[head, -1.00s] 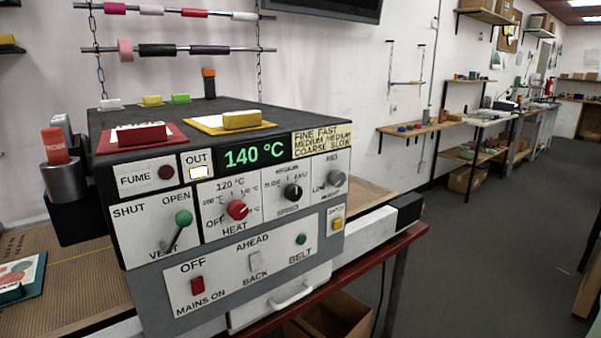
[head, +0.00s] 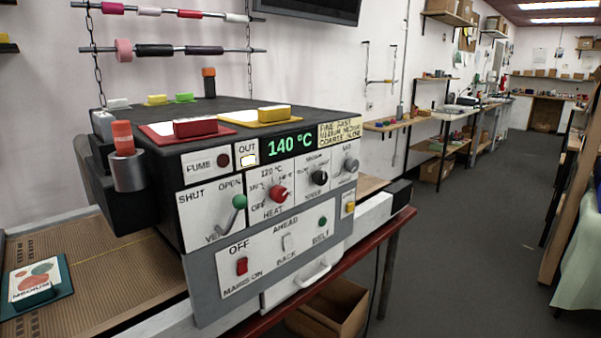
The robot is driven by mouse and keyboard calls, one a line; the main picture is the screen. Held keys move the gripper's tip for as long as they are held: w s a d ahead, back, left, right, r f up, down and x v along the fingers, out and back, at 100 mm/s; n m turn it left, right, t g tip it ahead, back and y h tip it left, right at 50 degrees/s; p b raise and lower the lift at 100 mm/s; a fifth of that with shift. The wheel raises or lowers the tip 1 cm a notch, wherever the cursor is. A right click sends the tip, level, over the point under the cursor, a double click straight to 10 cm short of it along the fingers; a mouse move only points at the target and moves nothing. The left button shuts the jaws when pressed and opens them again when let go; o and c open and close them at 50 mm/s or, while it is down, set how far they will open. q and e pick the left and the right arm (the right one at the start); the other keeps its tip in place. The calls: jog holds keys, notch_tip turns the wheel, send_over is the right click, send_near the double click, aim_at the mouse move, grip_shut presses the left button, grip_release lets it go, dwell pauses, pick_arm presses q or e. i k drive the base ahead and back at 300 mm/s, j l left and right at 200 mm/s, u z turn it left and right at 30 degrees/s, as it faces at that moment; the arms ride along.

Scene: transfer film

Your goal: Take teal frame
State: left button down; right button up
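The teal frame (head: 63,270) lies at the lower left on the brown mesh belt, left of the machine. It holds a pale sheet with orange and green round shapes and lettering. A dark teal block sits on its near edge. Neither of my grippers shows in the head view.
The heat machine (head: 190,140) fills the middle, its display reading 140 °C. A red frame (head: 160,134) and a yellow frame (head: 248,123) lie on its top. A cardboard box (head: 335,305) is under the red bench edge (head: 395,224). Open floor (head: 460,250) lies to the right.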

aim_at(33, 278)
jog(key=k+j+z, duration=0.15)
jog(key=j, duration=0.25)
jog(key=k+j+z, duration=0.1)
jog(key=j, duration=0.35)
jog(key=k+j+z, duration=0.15)
jog(key=k+j, duration=0.15)
jog(key=k+j+z, duration=0.1)
jog(key=j, duration=0.3)
jog(key=k+j+z, duration=0.15)
jog(key=j, duration=0.25)
jog(key=k+j+z, duration=0.15)
jog(key=j, duration=0.25)
jog(key=k+j+z, duration=0.1)
jog(key=j, duration=0.35)
jog(key=k+j+z, duration=0.15)
jog(key=j, duration=0.25)
jog(key=j+z, duration=0.2)
jog(key=j, duration=0.7)
jog(key=j+z, duration=0.25)
jog(key=j, duration=2)
